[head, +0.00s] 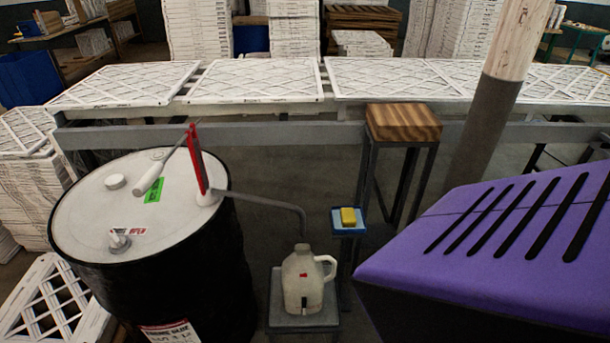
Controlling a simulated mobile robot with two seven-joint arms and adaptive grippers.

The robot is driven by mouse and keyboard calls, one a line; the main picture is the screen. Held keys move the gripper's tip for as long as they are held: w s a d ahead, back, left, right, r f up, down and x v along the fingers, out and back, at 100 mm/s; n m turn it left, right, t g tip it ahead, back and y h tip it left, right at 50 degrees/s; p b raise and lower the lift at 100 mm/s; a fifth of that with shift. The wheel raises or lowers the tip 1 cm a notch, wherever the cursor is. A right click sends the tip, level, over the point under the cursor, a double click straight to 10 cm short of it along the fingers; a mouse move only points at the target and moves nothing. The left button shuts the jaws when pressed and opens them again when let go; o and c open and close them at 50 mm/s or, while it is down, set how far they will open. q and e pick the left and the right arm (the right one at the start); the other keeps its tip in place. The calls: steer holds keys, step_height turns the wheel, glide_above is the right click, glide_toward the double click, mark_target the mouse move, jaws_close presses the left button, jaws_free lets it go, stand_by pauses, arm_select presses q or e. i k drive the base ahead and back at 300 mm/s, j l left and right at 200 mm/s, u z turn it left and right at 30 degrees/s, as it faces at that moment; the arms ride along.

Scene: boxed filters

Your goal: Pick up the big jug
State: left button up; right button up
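The big jug (302,281) is off-white, with a loop handle on its right side and a small red mark on its front. It stands upright on a small grey stand (284,318) at the lower middle of the head view. The end of a grey spout pipe (275,206) hangs just above the jug's neck. A small dark part shows at the jug's lower front. Neither of my grippers is in view, and nothing is seen holding the jug.
A blue tray (348,228) with a yellow block sits behind right. A large purple slotted body (480,265) fills the right. A filter-covered table (300,118) runs behind.

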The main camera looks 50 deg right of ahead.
mark_target(303, 280)
steer(key=l+u, duration=0.2)
steer(key=l, duration=0.25)
steer(key=k+l+u, duration=0.2)
steer(key=l, duration=1.3)
steer(key=k, duration=0.05)
